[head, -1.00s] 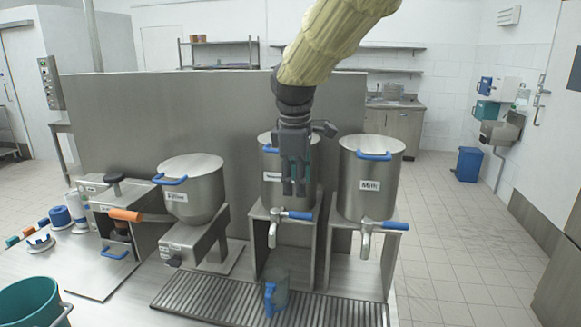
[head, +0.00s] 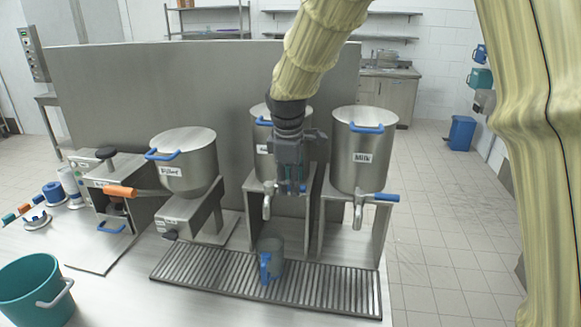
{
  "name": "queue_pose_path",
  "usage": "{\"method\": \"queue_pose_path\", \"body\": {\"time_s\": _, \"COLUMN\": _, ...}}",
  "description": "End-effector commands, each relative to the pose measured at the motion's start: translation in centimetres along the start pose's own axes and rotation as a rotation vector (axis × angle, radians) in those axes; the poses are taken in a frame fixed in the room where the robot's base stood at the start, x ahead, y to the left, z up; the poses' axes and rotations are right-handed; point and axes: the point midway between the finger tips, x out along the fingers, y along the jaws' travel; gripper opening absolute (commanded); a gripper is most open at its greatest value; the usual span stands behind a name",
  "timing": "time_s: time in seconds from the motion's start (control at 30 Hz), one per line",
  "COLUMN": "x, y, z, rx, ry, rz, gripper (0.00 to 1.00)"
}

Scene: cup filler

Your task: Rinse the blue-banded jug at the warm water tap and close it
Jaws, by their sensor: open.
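The blue-banded jug (head: 276,255), grey with a blue handle on its front left, stands upright on the slatted drip tray (head: 335,289) below the middle tap (head: 267,205). The middle steel pot (head: 262,137) is mostly hidden behind my gripper, and its label cannot be read. My gripper (head: 290,190) points down in front of this pot, its open fingers at the middle tap's blue lever. The fingers hide most of the lever, so I cannot tell whether they touch it or how far it is turned. No water stream is visible.
A pot labelled Milk (head: 362,150) with its own blue-levered tap stands close on the right. A teal bucket (head: 35,290) is at front left. The counter between bucket and drip tray is clear.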

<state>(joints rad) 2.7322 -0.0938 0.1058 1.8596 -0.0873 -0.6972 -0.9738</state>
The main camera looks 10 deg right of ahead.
Motion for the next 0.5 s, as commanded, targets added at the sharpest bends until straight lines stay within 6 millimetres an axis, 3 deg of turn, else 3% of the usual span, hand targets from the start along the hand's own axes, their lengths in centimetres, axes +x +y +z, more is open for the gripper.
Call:
{"method": "queue_pose_path", "body": {"time_s": 0.4, "x": 0.74, "y": -0.03, "z": -0.01, "rx": 0.0, "ry": 0.0, "rz": 0.0, "gripper": 0.42}}
{"method": "queue_pose_path", "body": {"time_s": 0.5, "x": 0.73, "y": -0.03, "z": -0.01, "rx": 0.0, "ry": 0.0, "rz": 0.0, "gripper": 0.26}}
